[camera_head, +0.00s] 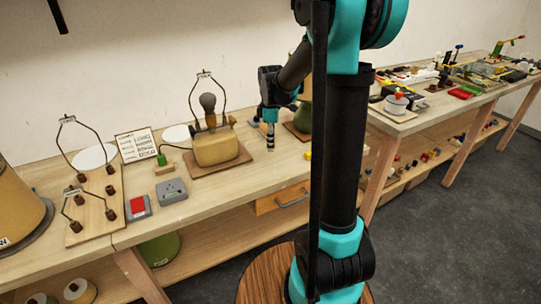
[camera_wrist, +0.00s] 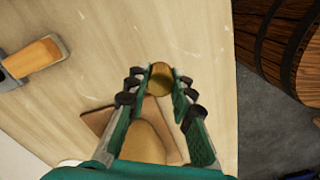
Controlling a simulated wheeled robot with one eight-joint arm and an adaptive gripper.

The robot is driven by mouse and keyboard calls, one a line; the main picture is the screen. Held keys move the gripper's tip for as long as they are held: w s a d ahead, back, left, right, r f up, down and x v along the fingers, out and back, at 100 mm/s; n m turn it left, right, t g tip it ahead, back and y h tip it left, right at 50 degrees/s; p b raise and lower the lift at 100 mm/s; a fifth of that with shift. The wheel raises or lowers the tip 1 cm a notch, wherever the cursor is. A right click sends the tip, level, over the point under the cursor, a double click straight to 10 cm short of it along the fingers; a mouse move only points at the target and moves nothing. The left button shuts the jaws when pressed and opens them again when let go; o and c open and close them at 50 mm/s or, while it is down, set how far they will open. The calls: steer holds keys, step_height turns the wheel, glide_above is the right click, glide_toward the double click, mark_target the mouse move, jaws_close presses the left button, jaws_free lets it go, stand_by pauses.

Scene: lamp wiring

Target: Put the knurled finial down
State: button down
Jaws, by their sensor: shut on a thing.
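The knurled finial (camera_wrist: 160,78) is a small brass-coloured round piece between the fingertips of my gripper (camera_wrist: 162,86) in the wrist view. My gripper is shut on it, with a finger on each side. In the head view my gripper (camera_head: 270,140) points down over the workbench, to the right of a yellow lamp base with a bulb and harp (camera_head: 216,148). The finial is too small to make out in the head view. In the wrist view, I cannot tell how high it is above the bench top (camera_wrist: 90,60).
A yellow-orange lamp body (camera_wrist: 143,143) on a brown board is below the fingers in the wrist view. An orange-and-grey item (camera_wrist: 34,57) lies at the left. A barrel-like wooden stool (camera_wrist: 285,40) stands beyond the bench edge. The bench front (camera_head: 235,182) is clear.

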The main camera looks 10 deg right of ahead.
mark_target(271, 161)
steer(key=shift+f, duration=2.95)
steer(key=shift+f, duration=0.1)
steer(key=c, duration=1.3)
jaws_free()
step_height(271, 161, up, 12)
steer(key=shift+f, duration=0.1)
steer(key=shift+s, duration=0.15)
steer(key=s+d+f+m+t, duration=0.1)
steer(key=s+f+m, duration=0.3)
steer(key=s, duration=0.3)
steer(key=s+d+f+m+t, duration=0.1)
steer(key=s+f+m, duration=0.3)
steer(key=s+m, duration=0.2)
steer(key=s+d+f+m+t, duration=0.1)
steer(key=s+f+m, duration=0.3)
steer(key=s, duration=0.5)
steer(key=shift+d+m+t, duration=0.25)
steer(key=shift+m+t, duration=0.35)
